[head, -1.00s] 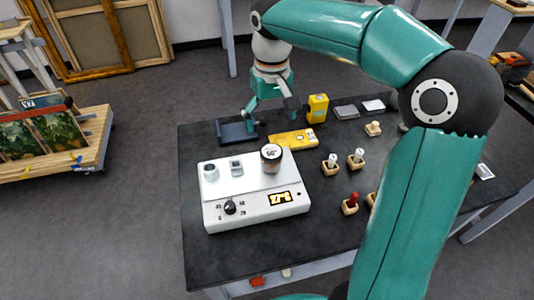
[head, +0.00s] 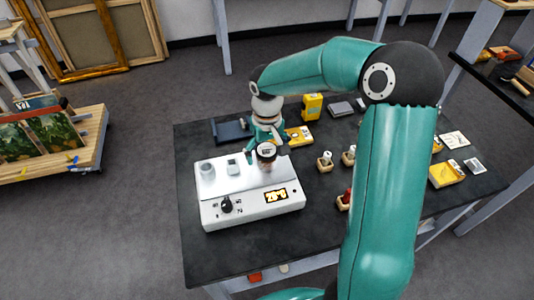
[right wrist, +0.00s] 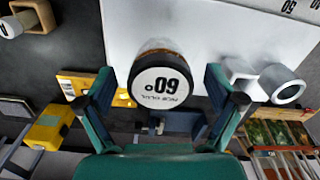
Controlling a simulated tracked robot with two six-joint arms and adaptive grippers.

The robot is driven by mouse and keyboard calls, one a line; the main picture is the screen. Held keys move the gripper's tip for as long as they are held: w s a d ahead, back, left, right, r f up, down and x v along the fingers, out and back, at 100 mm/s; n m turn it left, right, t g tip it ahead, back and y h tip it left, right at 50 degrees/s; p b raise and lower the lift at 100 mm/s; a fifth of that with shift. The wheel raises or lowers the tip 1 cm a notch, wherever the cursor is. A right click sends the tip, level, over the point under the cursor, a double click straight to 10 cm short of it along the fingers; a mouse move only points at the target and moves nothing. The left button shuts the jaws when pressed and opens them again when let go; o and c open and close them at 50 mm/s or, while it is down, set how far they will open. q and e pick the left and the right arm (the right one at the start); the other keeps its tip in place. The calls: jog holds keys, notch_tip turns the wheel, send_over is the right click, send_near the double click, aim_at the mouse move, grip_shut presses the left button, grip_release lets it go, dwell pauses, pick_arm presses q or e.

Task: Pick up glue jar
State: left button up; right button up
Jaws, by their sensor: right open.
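The glue jar (head: 266,152) has a white lid marked 60 and stands upright on the white warmer box (head: 222,209), near its far right corner. In the right wrist view the jar (right wrist: 160,86) shows from above, its lid facing the camera, with a brown body behind it. My right gripper (head: 266,136) is open, with one finger on each side of the jar. A gap shows between the lid and each finger in the right wrist view (right wrist: 160,104). No contact can be made out. My left gripper is in neither view.
The box holds a white ring-shaped cup (head: 206,169) and a small square holder (head: 233,165) left of the jar. Wooden blocks with small bottles (head: 325,163) stand to the right. A yellow box (head: 312,106) and dark tray (head: 231,130) lie behind. The table's front left is bare.

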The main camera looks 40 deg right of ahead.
jog(key=shift+f, duration=0.3)
jog(key=shift+s, duration=0.1)
jog(key=c, duration=1.5)
jog(key=shift+r, duration=0.15)
